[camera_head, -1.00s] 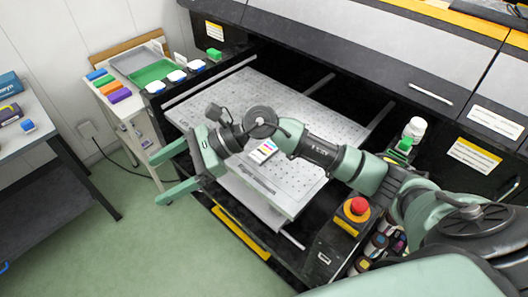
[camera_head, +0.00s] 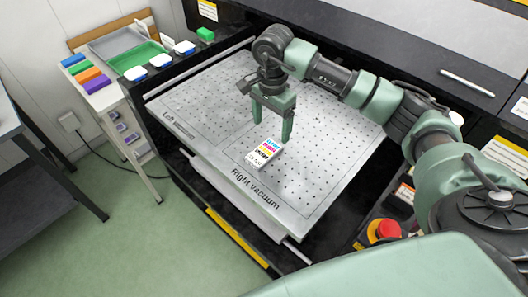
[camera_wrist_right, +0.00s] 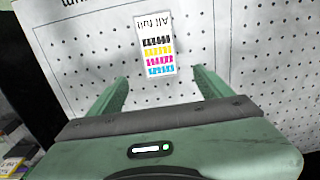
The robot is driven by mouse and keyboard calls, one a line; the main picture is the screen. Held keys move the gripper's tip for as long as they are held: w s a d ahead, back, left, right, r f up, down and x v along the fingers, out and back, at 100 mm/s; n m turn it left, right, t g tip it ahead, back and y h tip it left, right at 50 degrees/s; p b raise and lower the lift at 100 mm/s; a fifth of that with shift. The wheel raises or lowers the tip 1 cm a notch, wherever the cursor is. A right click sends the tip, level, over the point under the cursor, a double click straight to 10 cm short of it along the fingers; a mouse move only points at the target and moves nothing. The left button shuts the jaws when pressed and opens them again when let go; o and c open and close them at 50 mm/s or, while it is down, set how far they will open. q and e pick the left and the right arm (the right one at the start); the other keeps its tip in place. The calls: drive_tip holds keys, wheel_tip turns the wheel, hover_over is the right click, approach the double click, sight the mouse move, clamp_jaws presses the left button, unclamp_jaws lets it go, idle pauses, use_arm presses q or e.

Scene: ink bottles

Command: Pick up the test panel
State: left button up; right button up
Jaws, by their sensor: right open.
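The test panel (camera_head: 265,153) is a small white card with colored stripes. It lies flat on the perforated vacuum bed (camera_head: 330,140), near the "Right vacuum" lettering. My right gripper (camera_head: 273,127) points down above the bed, just behind the panel in the head view, open and empty. In the right wrist view the panel (camera_wrist_right: 155,45) appears beyond the fingertips, between their lines, with its "All full" text upside down. The open fingers (camera_wrist_right: 160,80) do not touch the panel. My left gripper is not in view.
A side cart at left holds a grey tray (camera_head: 112,42), a green tray (camera_head: 138,58) and several colored blocks (camera_head: 88,75). White-and-blue items (camera_head: 160,60) sit on the machine's left edge. A red stop button (camera_head: 387,229) stands at front right. The bed around the panel is clear.

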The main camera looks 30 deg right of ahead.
sight(271, 146)
wheel_tip(271, 146, down, 2)
drive_tip(key=shift+p, duration=0.35)
wheel_tip(271, 146, down, 4)
drive_tip(key=shift+f+p, duration=0.25)
drive_tip(key=shift+p, duration=0.85)
drive_tip(key=shift+f, duration=0.4)
drive_tip(key=c, duration=1.2)
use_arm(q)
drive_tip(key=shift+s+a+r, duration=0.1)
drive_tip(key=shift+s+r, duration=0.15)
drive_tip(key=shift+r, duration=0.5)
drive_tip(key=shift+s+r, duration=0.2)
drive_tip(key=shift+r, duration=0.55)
use_arm(e)
drive_tip(key=shift+d, duration=0.1)
drive_tip(key=c, duration=0.4)
